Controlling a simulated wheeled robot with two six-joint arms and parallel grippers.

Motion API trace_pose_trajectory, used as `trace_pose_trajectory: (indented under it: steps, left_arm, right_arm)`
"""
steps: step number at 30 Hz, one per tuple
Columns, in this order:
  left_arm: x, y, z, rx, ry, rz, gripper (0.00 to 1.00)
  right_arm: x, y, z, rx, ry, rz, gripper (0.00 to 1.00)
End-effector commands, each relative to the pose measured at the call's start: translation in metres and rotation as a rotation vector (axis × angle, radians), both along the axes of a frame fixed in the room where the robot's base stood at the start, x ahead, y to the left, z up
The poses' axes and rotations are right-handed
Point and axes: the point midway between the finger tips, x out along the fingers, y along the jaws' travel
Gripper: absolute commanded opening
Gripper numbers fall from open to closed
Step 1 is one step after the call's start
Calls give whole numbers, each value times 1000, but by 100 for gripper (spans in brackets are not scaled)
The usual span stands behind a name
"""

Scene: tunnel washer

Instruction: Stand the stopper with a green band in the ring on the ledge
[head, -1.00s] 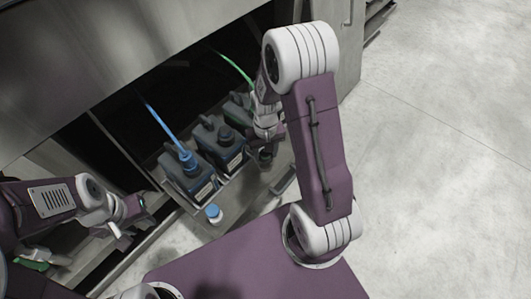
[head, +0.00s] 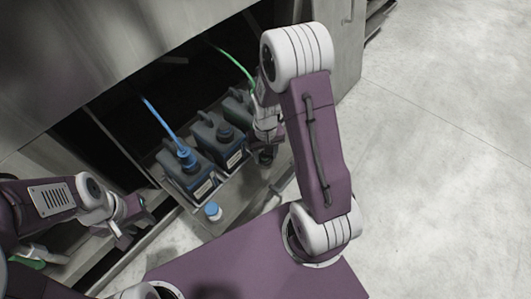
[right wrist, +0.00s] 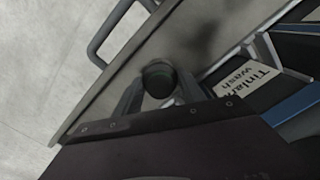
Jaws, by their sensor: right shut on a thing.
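My right gripper (head: 267,146) is over the grey ledge (head: 233,207), beside the containers. It is shut on a dark round stopper (right wrist: 158,79), seen end-on between the fingers in the right wrist view. The same dark piece shows below the gripper in the head view (head: 266,158). I cannot clearly make out its green band. The ring is not clearly visible; the gripper and stopper may cover it. My left gripper (head: 130,217) is low at the left, away from the ledge, and whether it is open is unclear.
Dark containers stand in a row along the ledge, one with a blue cap and hose (head: 187,160). A handle (right wrist: 108,30) borders the ledge. A green hose (head: 234,66) runs behind my right arm.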

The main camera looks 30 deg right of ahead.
Motion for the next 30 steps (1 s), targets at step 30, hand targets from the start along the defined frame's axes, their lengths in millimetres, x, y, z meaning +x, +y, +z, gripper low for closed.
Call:
trace_pose_trajectory:
  steps: [30]
  left_arm:
    - [0, 0, -1, 0, 0, 0, 36]
  right_arm:
    - [0, 0, -9, 0, -1, 0, 0]
